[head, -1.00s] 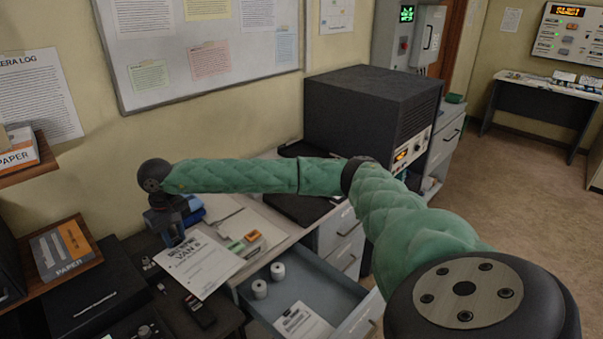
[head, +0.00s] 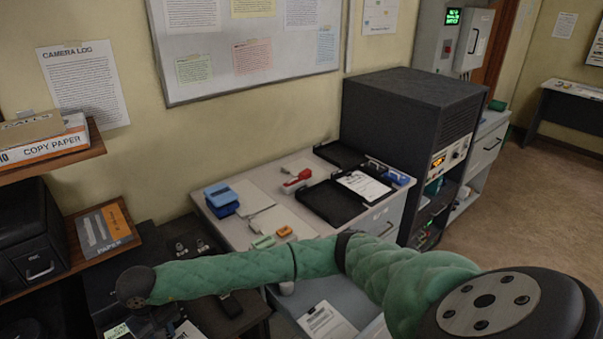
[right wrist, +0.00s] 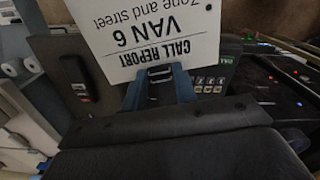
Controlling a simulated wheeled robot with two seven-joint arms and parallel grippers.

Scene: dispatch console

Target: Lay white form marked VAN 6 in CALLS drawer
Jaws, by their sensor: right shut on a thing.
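The white form (right wrist: 155,35) reads CALL REPORT, VAN 6, upside down in the right wrist view. My right gripper (right wrist: 160,80) is shut on its edge. In the head view, my right gripper (head: 155,328) is at the bottom left edge, and only a corner of the form (head: 188,331) shows. An open grey-blue drawer (head: 350,293) lies to its right, partly hidden behind my right arm. Papers (head: 325,321) lie in it with a white roll (head: 287,288). My left gripper is not in view.
The counter above the drawer bears blue trays (head: 221,199), a red-handled stamp (head: 297,180), small green and orange blocks and black trays (head: 330,208). A black rack unit (head: 405,120) stands at the right. Wooden shelves (head: 125,225) stand at the left.

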